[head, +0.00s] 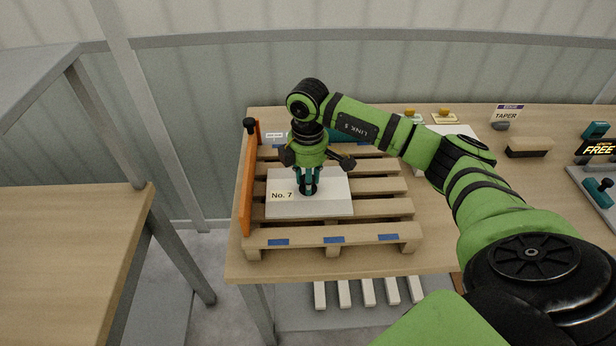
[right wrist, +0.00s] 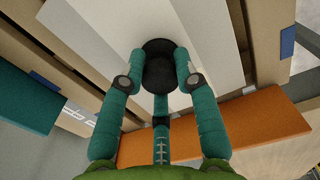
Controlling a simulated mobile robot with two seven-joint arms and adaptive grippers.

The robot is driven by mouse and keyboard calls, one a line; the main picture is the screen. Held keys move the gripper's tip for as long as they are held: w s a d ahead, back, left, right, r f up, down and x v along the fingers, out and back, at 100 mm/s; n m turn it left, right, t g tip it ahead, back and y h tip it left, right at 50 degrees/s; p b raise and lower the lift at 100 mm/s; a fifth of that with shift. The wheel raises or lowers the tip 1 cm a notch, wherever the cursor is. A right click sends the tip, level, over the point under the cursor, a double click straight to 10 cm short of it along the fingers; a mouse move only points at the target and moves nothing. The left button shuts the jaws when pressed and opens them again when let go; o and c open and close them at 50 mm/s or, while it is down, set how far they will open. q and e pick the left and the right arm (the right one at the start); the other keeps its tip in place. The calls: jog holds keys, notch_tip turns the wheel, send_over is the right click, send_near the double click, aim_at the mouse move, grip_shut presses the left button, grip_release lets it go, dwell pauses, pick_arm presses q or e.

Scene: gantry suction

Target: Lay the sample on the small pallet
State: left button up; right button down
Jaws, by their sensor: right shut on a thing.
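The sample seems to be the white flat panel (head: 335,207) with a "No. 7" label, lying flat over the slats of the small wooden pallet (head: 370,236). I cannot tell whether it touches the slats. My right gripper (head: 308,185) points down over the panel's middle. Its teal fingers are closed around a black round suction-like piece (right wrist: 159,66) on the panel's top. The panel (right wrist: 120,38) also shows under the fingers in the right wrist view. The fingers and the black piece cover part of the panel. My left gripper is not in view.
An orange board (head: 245,190) stands along the pallet's left side. Blue tape marks (head: 334,240) sit on its front beam. A separate table (head: 70,240) stands at the left.

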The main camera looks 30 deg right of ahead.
jog(key=shift+f, duration=0.15)
jog(key=c, duration=0.8)
grip_release()
jog(key=shift+c, duration=0.2)
notch_tip(320, 180, up, 12)
